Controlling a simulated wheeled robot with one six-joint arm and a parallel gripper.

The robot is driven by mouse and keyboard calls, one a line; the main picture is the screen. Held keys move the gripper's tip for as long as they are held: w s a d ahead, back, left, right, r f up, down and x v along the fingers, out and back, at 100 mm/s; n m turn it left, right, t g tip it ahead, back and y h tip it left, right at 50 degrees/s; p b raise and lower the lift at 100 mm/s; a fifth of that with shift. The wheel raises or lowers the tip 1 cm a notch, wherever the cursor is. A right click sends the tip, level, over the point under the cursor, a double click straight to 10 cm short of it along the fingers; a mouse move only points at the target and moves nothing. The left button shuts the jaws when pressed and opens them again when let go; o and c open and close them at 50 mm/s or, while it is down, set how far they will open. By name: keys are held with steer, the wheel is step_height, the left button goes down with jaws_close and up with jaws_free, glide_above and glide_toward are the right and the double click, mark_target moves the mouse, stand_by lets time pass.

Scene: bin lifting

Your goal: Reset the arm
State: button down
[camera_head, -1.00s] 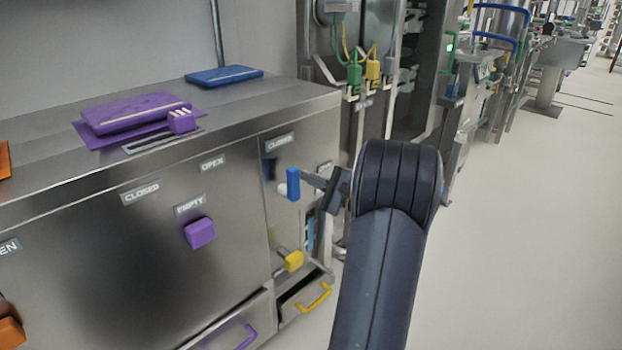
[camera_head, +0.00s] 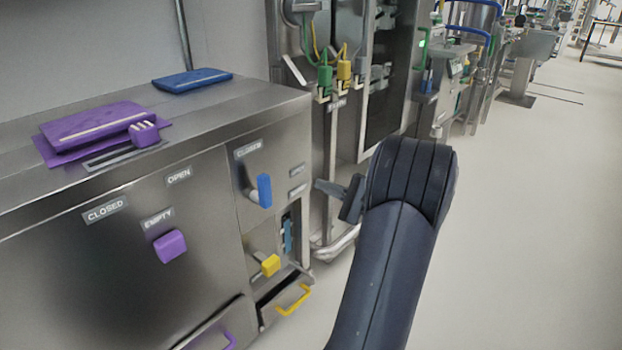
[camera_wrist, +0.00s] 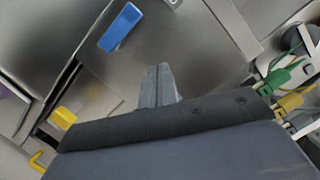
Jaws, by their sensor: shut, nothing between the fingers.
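My gripper (camera_head: 328,187) shows in the head view at the end of my dark arm, just right of the steel cabinet's corner. It is shut and holds nothing. In the wrist view, its fingers (camera_wrist: 158,84) lie together over the blurred cabinet front. The blue handle (camera_head: 264,190) is on the cabinet front, left of my gripper and apart from it. It also shows in the wrist view (camera_wrist: 120,27), up and left of the fingers. My arm hides part of the floor and equipment behind it.
The steel cabinet (camera_head: 120,250) fills the left, with a purple knob (camera_head: 170,246), a yellow knob (camera_head: 270,265) and a yellow drawer handle (camera_head: 294,300). Purple (camera_head: 95,124) and blue (camera_head: 192,80) lids lie on top. Green and yellow connectors (camera_head: 344,70) hang behind. The floor (camera_head: 520,230) at right is clear.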

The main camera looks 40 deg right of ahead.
steer(key=shift+s+d, duration=0.15)
steer(key=shift+s, duration=0.3)
stand_by(0.3)
